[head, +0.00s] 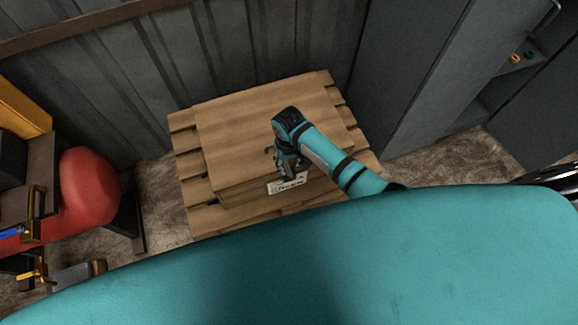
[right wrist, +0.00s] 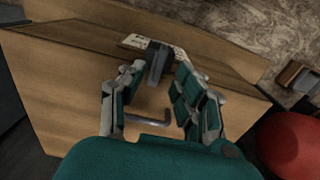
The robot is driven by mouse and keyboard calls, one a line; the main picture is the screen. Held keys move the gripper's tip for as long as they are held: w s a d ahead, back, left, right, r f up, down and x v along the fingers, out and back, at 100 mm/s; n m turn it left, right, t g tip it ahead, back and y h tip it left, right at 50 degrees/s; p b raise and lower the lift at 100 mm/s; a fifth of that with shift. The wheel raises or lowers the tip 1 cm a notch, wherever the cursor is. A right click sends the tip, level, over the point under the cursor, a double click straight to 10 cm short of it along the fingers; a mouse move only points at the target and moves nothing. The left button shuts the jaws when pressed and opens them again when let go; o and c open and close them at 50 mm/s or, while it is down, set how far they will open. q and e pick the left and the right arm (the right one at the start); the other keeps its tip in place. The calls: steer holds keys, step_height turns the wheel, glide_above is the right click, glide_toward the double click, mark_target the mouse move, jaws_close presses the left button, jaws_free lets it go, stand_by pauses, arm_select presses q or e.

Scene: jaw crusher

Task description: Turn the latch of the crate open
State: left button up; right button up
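The wooden crate (head: 235,125) sits on a slatted wooden pallet (head: 190,163), with a white printed label (head: 288,184) on its near side. My right gripper (head: 285,168) is over the near edge of the crate, just above the label. In the right wrist view its two fingers (right wrist: 160,75) are spread apart. A dark grey upright block (right wrist: 157,62), seemingly part of the latch, shows between them near the label. A bent metal rod (right wrist: 148,119) lies closer to the palm. I cannot tell whether the fingers touch the block. My left gripper is not in view.
A red rounded object (head: 88,188) and dark machinery with brass parts stand at the left. A corrugated grey wall (head: 150,65) closes off the back. A grey cabinet (head: 415,75) stands at the right. Bare floor (head: 440,160) shows beside the pallet.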

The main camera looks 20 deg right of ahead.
mark_target(289, 169)
steer(key=shift+f, duration=1.65)
jaws_close()
